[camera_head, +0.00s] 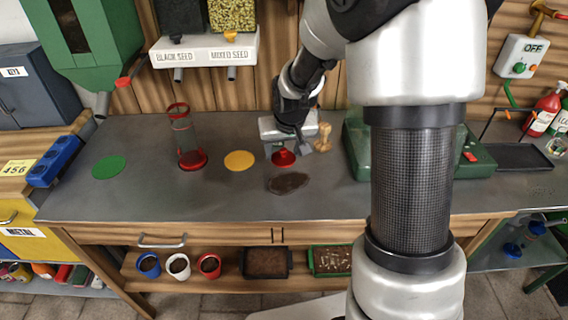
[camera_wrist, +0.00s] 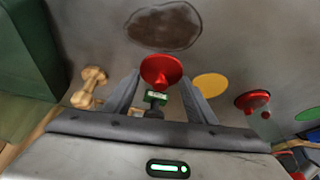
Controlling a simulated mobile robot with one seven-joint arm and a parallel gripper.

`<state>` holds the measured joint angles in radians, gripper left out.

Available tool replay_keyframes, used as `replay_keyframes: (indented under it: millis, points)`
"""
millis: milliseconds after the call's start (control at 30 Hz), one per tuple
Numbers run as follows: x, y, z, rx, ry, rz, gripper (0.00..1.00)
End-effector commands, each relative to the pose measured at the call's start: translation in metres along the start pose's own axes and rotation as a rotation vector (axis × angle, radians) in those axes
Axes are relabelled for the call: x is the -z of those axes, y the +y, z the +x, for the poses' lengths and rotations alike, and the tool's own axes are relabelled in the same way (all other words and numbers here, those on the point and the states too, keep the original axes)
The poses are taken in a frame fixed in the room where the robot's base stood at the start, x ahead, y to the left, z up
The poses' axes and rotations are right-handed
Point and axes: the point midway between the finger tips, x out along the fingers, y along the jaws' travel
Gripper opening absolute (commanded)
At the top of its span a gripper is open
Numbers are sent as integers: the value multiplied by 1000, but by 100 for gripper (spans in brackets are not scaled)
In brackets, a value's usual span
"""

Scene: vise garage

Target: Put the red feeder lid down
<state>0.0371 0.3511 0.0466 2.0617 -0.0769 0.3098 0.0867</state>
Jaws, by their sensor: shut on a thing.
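The red feeder lid (camera_head: 283,157) is at my gripper (camera_head: 292,148), low over the grey workbench. In the wrist view the lid (camera_wrist: 161,70) is a red cone-like disc between the fingertips of my gripper (camera_wrist: 158,92). The gripper is shut on it; a small green and dark part shows at the lid's near side. I cannot tell whether the lid touches the bench. The clear feeder tube (camera_head: 183,134) with a red base stands upright to the left, apart from the gripper; its red base also shows in the wrist view (camera_wrist: 250,101).
A yellow disc (camera_head: 239,160) and a green disc (camera_head: 109,167) lie flat on the bench (camera_head: 150,200). A dark patch (camera_head: 288,183) is in front of the gripper. A wooden piece (camera_head: 323,136) and a green box (camera_head: 358,150) are to the right. Seed dispensers (camera_head: 205,52) hang behind.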

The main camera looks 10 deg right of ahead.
Motion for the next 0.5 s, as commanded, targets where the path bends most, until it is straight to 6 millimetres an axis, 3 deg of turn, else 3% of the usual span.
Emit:
replay_keyframes:
  millis: [300, 500]
  points:
    - [-15, 0, 34, 0, -2, -1, 30]
    - [-15, 0, 36, 0, 2, -1, 30]
